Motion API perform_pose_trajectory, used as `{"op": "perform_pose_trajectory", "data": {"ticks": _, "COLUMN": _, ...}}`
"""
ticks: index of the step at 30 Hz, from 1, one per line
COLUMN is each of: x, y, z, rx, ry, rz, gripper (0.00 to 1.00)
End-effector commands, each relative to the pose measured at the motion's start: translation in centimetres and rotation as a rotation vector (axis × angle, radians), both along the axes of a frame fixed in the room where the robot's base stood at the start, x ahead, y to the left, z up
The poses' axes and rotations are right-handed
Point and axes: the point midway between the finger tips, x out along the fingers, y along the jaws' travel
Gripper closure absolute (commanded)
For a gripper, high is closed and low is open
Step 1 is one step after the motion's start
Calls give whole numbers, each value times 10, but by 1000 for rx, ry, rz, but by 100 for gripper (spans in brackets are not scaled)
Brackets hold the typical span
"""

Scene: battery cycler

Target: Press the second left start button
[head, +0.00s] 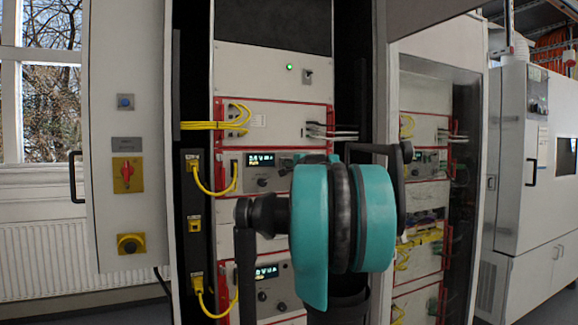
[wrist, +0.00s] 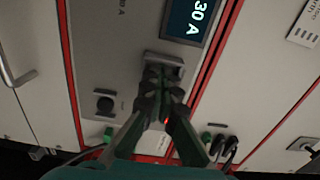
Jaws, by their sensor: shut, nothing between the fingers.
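My gripper (wrist: 163,85) is shut and empty in the wrist view. No start button can be read by label, and the fingers hide part of the panel. A small red glow shows between the fingers. In the head view my teal arm hides the gripper and the middle of the cycler rack (head: 270,62).
Red rails edge the panel. In the head view, yellow cables (head: 215,125) loop at the rack's left, a cabinet door (head: 125,60) stands left, and a second rack (head: 425,95) stands right.

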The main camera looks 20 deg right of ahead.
Motion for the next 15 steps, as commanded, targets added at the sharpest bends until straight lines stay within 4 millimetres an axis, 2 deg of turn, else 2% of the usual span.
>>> {"op": "perform_pose_trajectory", "data": {"ticks": 2, "x": 7, "y": 1, "z": 1, "rx": 1, "ry": 0, "rz": 1, "gripper": 100}}
{"op": "perform_pose_trajectory", "data": {"ticks": 8, "x": 8, "y": 1, "z": 1, "rx": 1, "ry": 0, "rz": 1, "gripper": 100}}
{"op": "perform_pose_trajectory", "data": {"ticks": 15, "x": 0, "y": 0, "z": 1, "rx": 1, "ry": -1, "rz": 1, "gripper": 100}}
